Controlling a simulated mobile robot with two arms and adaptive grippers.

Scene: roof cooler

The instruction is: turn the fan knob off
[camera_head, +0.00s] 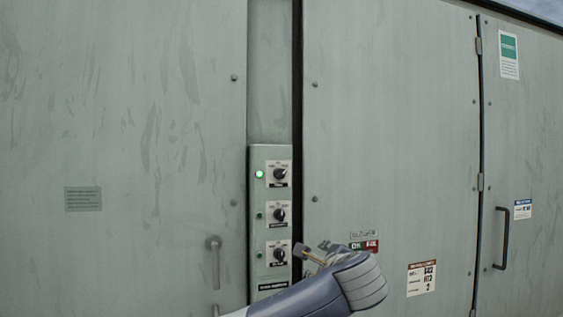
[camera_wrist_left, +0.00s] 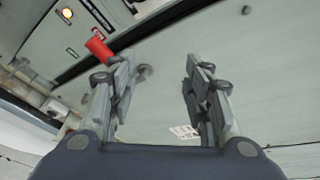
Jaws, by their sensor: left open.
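A narrow control panel (camera_head: 257,220) on the cooler wall carries three black knobs, each on a white plate. The top knob (camera_head: 280,174) has a lit green lamp (camera_head: 259,174) beside it. The lamps beside the middle knob (camera_head: 280,215) and the bottom knob (camera_head: 279,254) look dark. The labels are too small to tell which knob is the fan's. My left gripper (camera_head: 325,253) is right of the bottom knob, apart from the knobs. In the left wrist view its fingers (camera_wrist_left: 162,78) are spread and empty. My right gripper is not in view.
A lever handle (camera_head: 214,262) is on the left door. A dark gap (camera_head: 297,100) runs beside the panel. A dark pull handle (camera_head: 502,238) is at the far right. In the left wrist view a red part (camera_wrist_left: 98,47) and a glowing lamp (camera_wrist_left: 67,12) show upper left.

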